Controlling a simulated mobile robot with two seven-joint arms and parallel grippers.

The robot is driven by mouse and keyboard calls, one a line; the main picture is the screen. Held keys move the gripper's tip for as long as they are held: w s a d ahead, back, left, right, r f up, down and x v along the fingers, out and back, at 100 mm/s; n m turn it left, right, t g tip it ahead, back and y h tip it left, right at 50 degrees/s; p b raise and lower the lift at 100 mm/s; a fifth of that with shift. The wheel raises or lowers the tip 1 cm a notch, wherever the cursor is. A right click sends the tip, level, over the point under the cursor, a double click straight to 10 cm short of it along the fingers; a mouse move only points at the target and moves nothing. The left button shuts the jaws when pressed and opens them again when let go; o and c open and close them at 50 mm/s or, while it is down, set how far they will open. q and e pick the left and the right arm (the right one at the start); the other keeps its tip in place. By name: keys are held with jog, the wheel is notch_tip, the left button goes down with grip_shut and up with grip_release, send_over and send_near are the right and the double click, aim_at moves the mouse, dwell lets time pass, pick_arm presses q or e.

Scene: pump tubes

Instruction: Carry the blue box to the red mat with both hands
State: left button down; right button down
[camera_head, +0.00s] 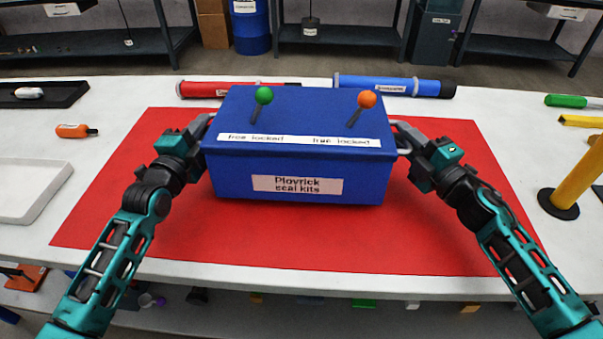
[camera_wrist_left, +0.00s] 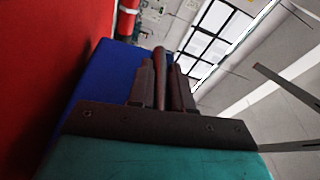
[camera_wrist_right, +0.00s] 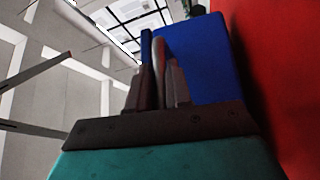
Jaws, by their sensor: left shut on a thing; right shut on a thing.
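The blue box (camera_head: 300,165) is over the red mat (camera_head: 440,240) on the white table. It looks level; I cannot tell whether it rests on the mat or hangs just above it. Two levers with a green knob and an orange knob stand on its lid. My left gripper (camera_head: 207,132) is shut on the handle at the box's left side. My right gripper (camera_head: 400,138) is shut on the handle at its right side. The wrist views show the fingers closed around a bar beside the box, in the left wrist view (camera_wrist_left: 163,85) and the right wrist view (camera_wrist_right: 157,80).
A red tube (camera_head: 205,90) and a blue tube (camera_head: 390,85) lie behind the box. A white tray (camera_head: 30,218) is at the left. A yellow post (camera_head: 580,180) on a black base stands at the right. Small tools lie near both table ends.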

pick_arm(q)
jog(key=shift+f+b, duration=0.6)
pick_arm(e)
jog(key=shift+f, duration=0.65)
pick_arm(q)
jog(key=c, duration=1.5)
grip_release()
jog(key=shift+f, duration=0.15)
pick_arm(e)
jog(key=c, duration=1.5)
grip_release()
jog(key=shift+f, duration=0.1)
pick_arm(q)
jog(key=o, duration=0.5)
jog(key=shift+c, duration=0.2)
pick_arm(e)
jog(key=o, duration=0.4)
pick_arm(q)
jog(key=shift+s, duration=0.1)
pick_arm(e)
jog(key=shift+o, duration=0.2)
